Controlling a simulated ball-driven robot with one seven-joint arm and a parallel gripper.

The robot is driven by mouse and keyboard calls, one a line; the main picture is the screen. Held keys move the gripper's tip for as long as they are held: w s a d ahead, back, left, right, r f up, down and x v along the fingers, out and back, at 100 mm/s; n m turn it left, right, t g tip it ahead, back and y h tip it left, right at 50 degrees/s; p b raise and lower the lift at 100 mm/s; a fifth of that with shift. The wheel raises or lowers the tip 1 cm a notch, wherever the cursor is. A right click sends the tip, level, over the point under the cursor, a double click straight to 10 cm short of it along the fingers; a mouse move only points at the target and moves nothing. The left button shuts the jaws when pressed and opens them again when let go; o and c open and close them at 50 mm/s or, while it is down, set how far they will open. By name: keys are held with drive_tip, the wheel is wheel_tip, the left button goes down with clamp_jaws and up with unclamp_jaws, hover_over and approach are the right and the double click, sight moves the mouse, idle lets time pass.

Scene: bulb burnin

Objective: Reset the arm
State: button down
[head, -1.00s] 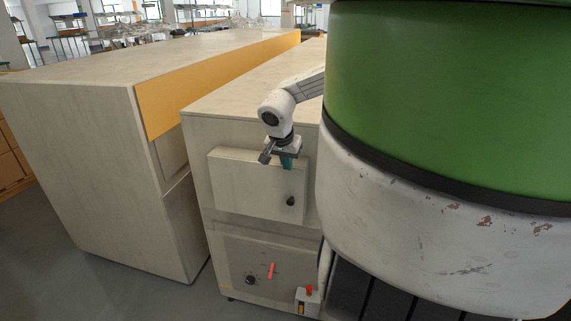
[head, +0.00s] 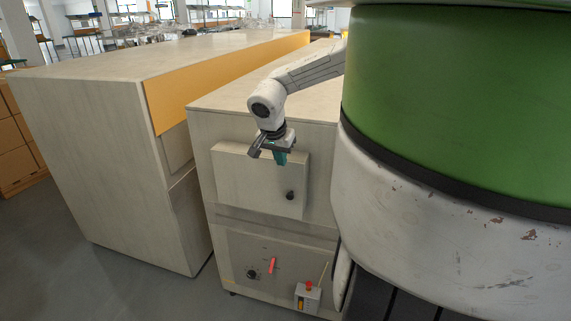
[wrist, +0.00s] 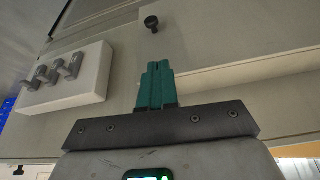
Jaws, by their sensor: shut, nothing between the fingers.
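My gripper (head: 279,158) is in front of the upper door (head: 238,188) of the right cabinet in the head view. Its teal fingers point down and look closed together, with nothing between them. In the wrist view the teal fingers (wrist: 154,88) also lie side by side, shut and empty. A dark round knob (head: 290,195) sits on the door below and right of the fingers, apart from them. The same kind of dark knob (wrist: 151,22) shows beyond the fingertips in the wrist view.
A lower panel carries a dark dial (head: 252,274) and a red lever (head: 272,265). A small box with a red button (head: 308,286) is near the cabinet's lower right. A second cabinet (head: 110,160) stands at left. A white block with grey levers (wrist: 65,80) shows in the wrist view.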

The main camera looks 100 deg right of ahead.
drive_tip(key=s+v, duration=0.1)
drive_tip(key=v, duration=0.6)
drive_tip(key=shift+w+a+r+b, duration=0.2)
drive_tip(key=shift+r+b, duration=0.05)
drive_tip(key=shift+b, duration=0.15)
